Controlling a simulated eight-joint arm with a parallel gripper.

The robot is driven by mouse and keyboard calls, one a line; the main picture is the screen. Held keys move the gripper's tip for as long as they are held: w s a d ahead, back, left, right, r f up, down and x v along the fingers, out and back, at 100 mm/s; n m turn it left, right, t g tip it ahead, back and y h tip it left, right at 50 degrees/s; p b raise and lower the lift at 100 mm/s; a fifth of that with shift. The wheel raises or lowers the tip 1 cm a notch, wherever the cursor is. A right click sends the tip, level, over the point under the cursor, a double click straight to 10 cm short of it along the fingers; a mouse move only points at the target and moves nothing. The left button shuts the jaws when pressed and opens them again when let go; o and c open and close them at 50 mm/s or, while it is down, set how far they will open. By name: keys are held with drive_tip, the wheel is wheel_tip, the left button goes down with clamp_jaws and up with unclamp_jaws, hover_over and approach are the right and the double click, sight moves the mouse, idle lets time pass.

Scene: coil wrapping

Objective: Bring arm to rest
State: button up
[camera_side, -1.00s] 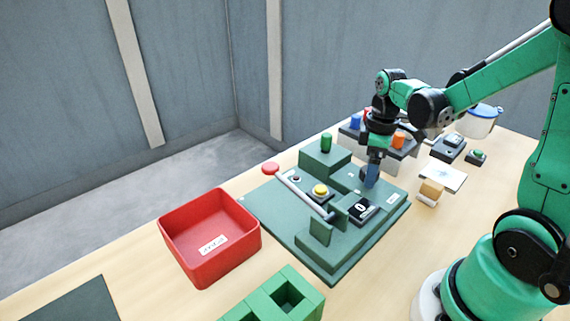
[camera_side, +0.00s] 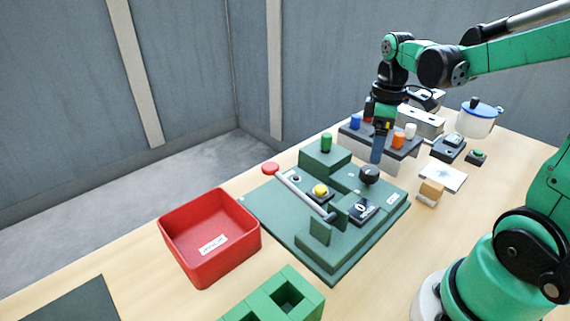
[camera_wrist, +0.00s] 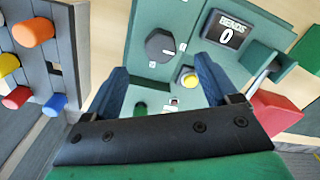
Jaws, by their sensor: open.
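My gripper (camera_side: 377,152) hangs fingers-down in the side view, above the back of the green fixture (camera_side: 335,262) and in front of the peg rack. In the wrist view its two blue fingers stand wide apart, and the gripper (camera_wrist: 161,85) holds nothing. A black knob (camera_side: 369,174) on the fixture stands clear of the fingers; it also shows in the wrist view (camera_wrist: 160,45). The fixture's counter (camera_side: 363,208) reads BENDS 0. A lever with a red ball (camera_side: 270,169) slants up to the left beside a yellow button (camera_side: 320,190).
A peg rack (camera_side: 352,134) with coloured pegs stands close behind my gripper. A white pot with a blue lid (camera_side: 480,118) is at the back right. A red bin (camera_side: 190,256) and a green block holder (camera_side: 262,306) are at the front left.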

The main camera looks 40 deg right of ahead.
drive_tip(key=a+r+m+t, duration=0.2)
drive_tip(key=a+m+t, duration=0.3)
drive_tip(key=a, duration=0.7)
drive_tip(key=shift+w+a+m+t, duration=0.15)
drive_tip(key=shift+a+m+t, duration=0.2)
drive_tip(key=shift+t, duration=0.75)
drive_tip(key=shift+r, duration=0.1)
